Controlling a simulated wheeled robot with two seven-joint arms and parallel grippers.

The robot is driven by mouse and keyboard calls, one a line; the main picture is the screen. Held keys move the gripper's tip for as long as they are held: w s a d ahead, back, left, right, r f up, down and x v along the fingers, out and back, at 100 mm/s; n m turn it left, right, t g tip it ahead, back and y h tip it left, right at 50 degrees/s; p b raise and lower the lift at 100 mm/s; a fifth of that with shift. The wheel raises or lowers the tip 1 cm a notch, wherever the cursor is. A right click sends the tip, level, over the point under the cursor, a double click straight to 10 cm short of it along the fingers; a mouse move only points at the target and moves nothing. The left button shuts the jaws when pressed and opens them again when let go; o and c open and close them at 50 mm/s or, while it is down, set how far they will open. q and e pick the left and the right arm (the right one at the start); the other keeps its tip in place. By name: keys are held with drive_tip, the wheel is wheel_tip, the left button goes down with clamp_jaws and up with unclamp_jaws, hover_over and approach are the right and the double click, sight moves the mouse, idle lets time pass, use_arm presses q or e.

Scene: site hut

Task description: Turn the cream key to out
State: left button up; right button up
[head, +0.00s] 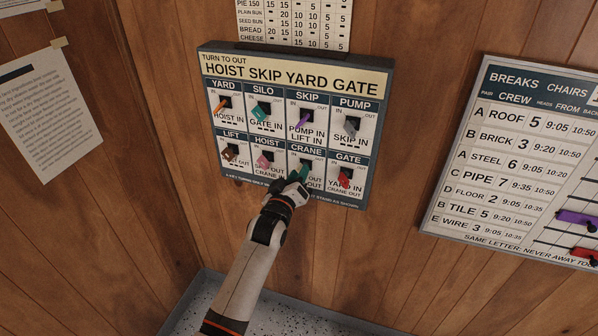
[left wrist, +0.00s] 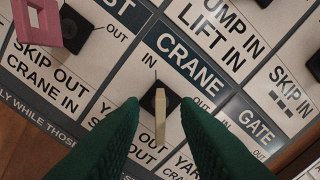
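The cream key (left wrist: 160,117) stands on a black square mount in the CRANE cell of the key board (head: 287,75). In the left wrist view it sits between the two dark green fingertips of my left gripper (left wrist: 159,112). The fingers are apart, with a gap visible on each side of the key. The cell's IN mark shows left of the key and OUT to its right. In the head view my left gripper (head: 300,172) is at the CRANE cell and hides the cream key. My right gripper is not in view.
The pink key (head: 265,160) and red key (head: 345,177) flank the CRANE cell closely. The teal key (head: 261,110), purple key (head: 305,117) and others fill the remaining cells. A crew board (head: 520,160) hangs to the right, a paper sheet (head: 45,110) to the left.

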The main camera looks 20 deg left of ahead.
use_arm(q)
drive_tip(key=shift+w, duration=0.55)
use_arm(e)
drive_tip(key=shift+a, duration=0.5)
use_arm(q)
clamp_jaws()
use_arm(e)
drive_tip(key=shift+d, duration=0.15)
